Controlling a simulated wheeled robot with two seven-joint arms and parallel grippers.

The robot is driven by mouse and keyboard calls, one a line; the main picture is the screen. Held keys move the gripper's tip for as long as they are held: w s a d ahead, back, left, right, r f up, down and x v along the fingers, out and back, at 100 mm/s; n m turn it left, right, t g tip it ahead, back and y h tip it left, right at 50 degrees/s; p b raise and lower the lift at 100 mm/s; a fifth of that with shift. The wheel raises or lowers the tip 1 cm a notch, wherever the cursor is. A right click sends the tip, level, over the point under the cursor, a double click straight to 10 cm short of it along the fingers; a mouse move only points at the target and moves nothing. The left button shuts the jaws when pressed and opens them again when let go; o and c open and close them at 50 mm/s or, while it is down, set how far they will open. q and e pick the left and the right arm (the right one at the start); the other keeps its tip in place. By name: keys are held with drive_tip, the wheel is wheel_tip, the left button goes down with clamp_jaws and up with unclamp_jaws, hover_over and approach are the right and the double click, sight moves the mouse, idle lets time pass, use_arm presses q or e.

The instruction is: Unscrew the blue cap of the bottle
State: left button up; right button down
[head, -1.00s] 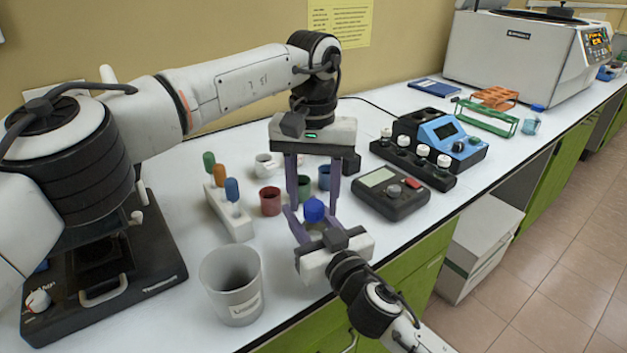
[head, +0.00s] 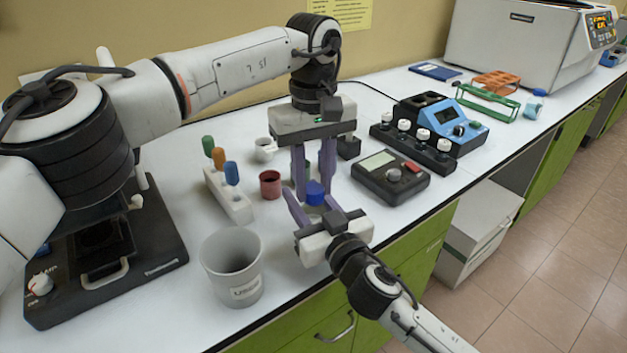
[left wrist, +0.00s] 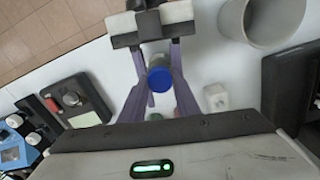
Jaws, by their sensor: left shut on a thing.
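The blue cap (head: 315,192) is on top of the small bottle and also shows in the left wrist view (left wrist: 160,78). The bottle is mostly hidden by the grippers, with a pale part (left wrist: 152,48) visible past the cap. My left gripper (head: 313,183) points down from above and is shut on the blue cap. My right gripper (head: 316,211) comes in from the front right, with its fingers on both sides of the bottle below the cap; it appears shut on it.
A grey bin (head: 222,283) stands front left. A rack (head: 228,204) with coloured-top sticks and a red cup (head: 270,185) are left of the grippers. A black meter (head: 390,182) is close on the right. The table's front edge is near the right arm.

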use_arm(q)
drive_tip(key=n, duration=0.6)
drive_tip(key=shift+n, duration=0.4)
use_arm(e)
drive_tip(key=shift+f, duration=0.1)
use_arm(q)
drive_tip(key=n, duration=1.2)
drive_tip(key=shift+n, duration=0.4)
drive_tip(key=n, duration=1.6)
drive_tip(key=shift+r+n, duration=0.1)
drive_tip(key=shift+n, duration=0.3)
drive_tip(key=n, duration=1.1)
